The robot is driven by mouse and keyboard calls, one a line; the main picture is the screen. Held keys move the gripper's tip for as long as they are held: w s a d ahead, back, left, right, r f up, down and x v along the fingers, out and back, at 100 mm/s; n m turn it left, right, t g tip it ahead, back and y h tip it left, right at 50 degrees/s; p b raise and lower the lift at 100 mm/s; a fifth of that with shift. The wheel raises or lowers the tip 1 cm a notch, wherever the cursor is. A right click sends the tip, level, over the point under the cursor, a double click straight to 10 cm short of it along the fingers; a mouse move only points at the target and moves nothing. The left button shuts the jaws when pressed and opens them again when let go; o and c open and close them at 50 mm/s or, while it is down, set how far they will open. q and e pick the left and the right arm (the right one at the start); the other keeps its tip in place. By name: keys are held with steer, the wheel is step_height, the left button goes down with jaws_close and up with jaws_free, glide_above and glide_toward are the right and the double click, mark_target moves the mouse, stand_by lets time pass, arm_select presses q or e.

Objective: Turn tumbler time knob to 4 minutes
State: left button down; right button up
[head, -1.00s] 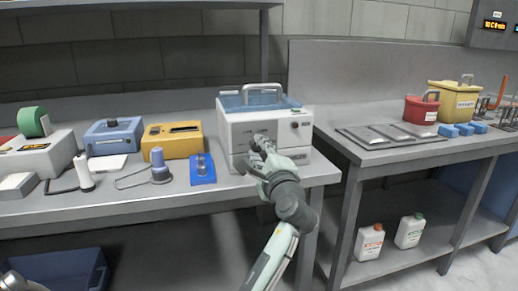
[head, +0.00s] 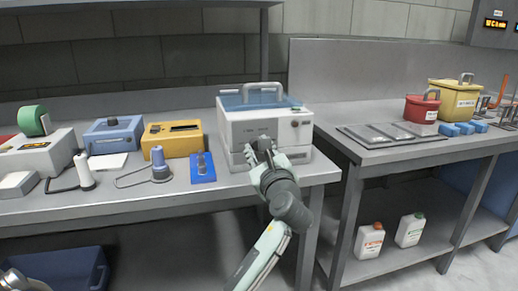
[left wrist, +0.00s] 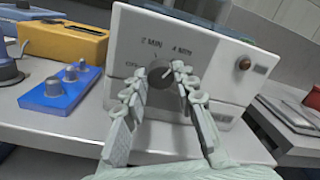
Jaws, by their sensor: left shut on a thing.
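The tumbler (head: 240,130) is a white box with a blue translucent lid and a grey handle, on the left bench. In the left wrist view its front panel (left wrist: 205,65) carries the labels OFF, 2 MIN and 4 MIN around a grey time knob (left wrist: 158,76). My left gripper (left wrist: 165,78) is shut on this knob, one finger on each side. A pale mark on the knob appears to slant up toward 4 MIN, but the fingers partly cover it and I cannot tell the exact setting. In the head view the left gripper (head: 262,150) is at the box's front.
A red round button (left wrist: 243,63) is right of the labels. A blue block with knobs (head: 202,168) and a yellow box (head: 172,138) stand left of the tumbler. A gap separates this bench from the right bench (head: 395,150).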

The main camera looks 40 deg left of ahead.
stand_by(0.3)
arm_select(q)
steer(key=c, duration=1.2)
jaws_free()
steer(key=shift+d, duration=0.1)
steer(key=v, duration=1.2)
steer(key=shift+f, duration=0.1)
